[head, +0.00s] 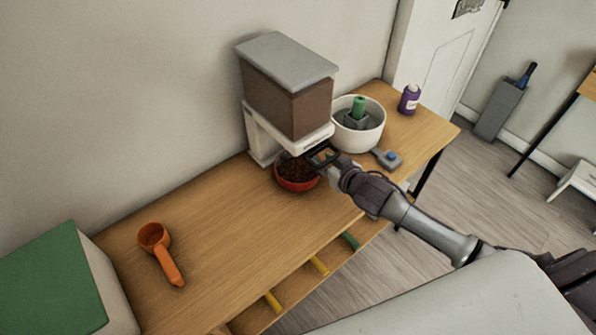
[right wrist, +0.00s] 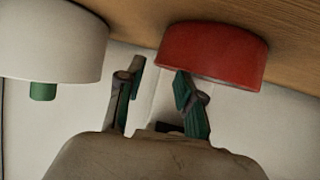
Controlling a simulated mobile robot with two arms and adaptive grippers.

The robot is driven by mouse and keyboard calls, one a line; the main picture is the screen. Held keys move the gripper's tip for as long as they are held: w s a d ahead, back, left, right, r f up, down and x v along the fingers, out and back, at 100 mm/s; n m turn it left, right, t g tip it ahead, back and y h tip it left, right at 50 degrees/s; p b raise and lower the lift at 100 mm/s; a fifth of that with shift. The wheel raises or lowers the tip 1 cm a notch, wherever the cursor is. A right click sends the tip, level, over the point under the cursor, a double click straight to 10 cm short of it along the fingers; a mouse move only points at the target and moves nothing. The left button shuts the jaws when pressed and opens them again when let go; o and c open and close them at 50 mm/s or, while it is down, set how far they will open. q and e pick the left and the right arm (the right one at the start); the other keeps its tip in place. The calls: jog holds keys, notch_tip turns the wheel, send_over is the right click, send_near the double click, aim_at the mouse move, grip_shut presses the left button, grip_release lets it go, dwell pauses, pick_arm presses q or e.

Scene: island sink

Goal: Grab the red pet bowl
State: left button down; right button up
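The red pet bowl (head: 297,185) stands on the wooden table under the spout of the food dispenser (head: 288,95), with brown kibble in it. My right gripper (head: 322,155) is at the bowl's upper right edge in the head view, just below the dispenser's front. In the right wrist view the fingers of my right gripper (right wrist: 157,92) are spread with nothing between them. The red bowl (right wrist: 212,52) is beyond the right finger, whose tip overlaps the bowl's edge; I cannot tell whether they touch. The left finger is clear of the bowl. My left gripper is not in view.
A white round container (head: 360,135) with a green piece stands close behind my right gripper; a grey item (head: 387,158) lies beside it. A purple bottle (head: 409,99) is farther right. An orange scoop (head: 161,252) lies at left. The table between scoop and bowl is clear.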

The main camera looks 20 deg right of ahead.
aim_at(318, 158)
jog(key=x, duration=0.3)
jog(key=shift+w+f, duration=0.15)
jog(key=shift+w, duration=0.05)
jog(key=shift+s, duration=0.1)
grip_shut()
